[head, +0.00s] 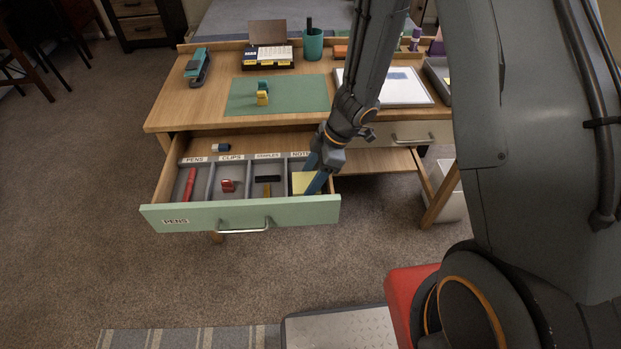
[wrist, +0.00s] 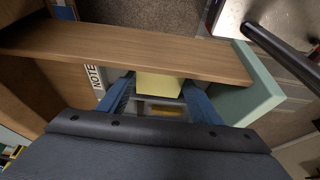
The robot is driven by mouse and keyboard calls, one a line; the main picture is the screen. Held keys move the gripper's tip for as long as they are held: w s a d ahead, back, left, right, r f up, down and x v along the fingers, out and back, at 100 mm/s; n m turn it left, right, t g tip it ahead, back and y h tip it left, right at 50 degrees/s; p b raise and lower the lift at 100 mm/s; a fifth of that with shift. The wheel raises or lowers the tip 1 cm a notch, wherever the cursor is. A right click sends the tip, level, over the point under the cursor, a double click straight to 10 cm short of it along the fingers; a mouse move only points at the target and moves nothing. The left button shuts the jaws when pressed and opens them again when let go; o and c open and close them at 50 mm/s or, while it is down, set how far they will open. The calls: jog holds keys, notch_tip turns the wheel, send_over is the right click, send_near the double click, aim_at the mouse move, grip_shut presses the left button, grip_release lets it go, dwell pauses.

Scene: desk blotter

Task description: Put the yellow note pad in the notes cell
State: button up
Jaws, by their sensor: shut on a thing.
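The yellow note pad (head: 304,182) is in the rightmost compartment of the open drawer, the notes cell (head: 298,165), whose label reads NOTE with its end hidden. My gripper (head: 314,180) reaches down into this cell with its blue fingers. In the wrist view the pad (wrist: 158,84) sits between the two fingers of my gripper (wrist: 158,97), which is shut on it. I cannot tell whether the pad touches the cell floor. My arm and fingers hide part of the cell's right side.
The drawer (head: 290,212) holds a red pen (head: 190,185), a red clip (head: 228,186) and a black block (head: 267,179) in other cells. A white-and-blue eraser (head: 221,148) lies behind them. The drawer's side wall (wrist: 130,50) runs close beside my fingers. A green blotter (head: 300,95) lies above on the desk.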

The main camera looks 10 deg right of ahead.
jog(key=shift+f, duration=0.3)
jog(key=o, duration=1.2)
jog(key=shift+c, duration=0.2)
